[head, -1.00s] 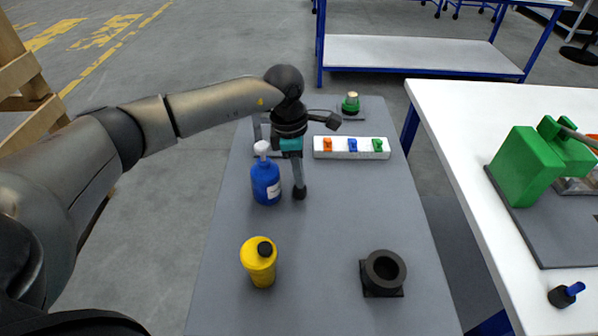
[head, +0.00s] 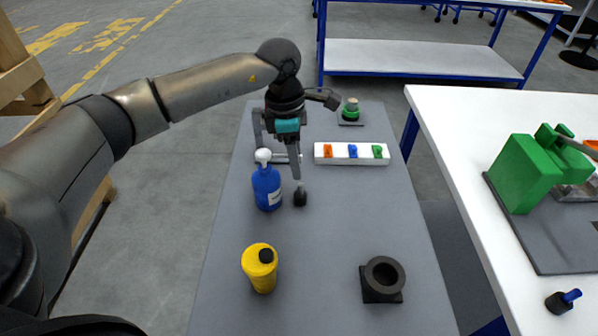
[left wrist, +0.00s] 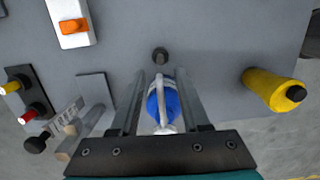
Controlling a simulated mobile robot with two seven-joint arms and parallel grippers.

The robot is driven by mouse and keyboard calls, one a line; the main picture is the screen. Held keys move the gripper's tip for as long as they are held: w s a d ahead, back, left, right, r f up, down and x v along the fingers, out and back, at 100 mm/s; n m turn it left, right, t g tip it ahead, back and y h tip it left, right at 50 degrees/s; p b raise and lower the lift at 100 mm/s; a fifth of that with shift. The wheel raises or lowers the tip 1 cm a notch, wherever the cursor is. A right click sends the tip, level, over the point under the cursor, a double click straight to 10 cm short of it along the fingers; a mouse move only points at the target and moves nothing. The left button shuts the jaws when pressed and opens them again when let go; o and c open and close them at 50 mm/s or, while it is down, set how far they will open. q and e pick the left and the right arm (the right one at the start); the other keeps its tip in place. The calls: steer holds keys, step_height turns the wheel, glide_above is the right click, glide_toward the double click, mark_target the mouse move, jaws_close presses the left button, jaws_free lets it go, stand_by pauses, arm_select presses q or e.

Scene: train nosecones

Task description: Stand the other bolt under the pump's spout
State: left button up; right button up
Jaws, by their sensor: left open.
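A dark grey bolt (head: 300,198) stands upright on the grey table, just right of the blue pump bottle (head: 267,188). In the left wrist view, the bolt (left wrist: 160,57) is in front of the bottle (left wrist: 163,103), in line with its white spout. I cannot tell whether it is right below the spout's tip. My right gripper is not in view.
A yellow bottle (head: 260,268) and a black block with a round hole (head: 383,280) stand nearer. A white tray (head: 351,154) with coloured pieces and a green item (head: 350,110) are behind. A white table (head: 450,125) is at right.

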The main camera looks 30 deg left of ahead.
arm_select(q)
steer(key=r, duration=0.6)
steer(key=shift+s+a+p, duration=0.2)
steer(key=shift+a+p, duration=0.1)
steer(key=shift+a, duration=0.05)
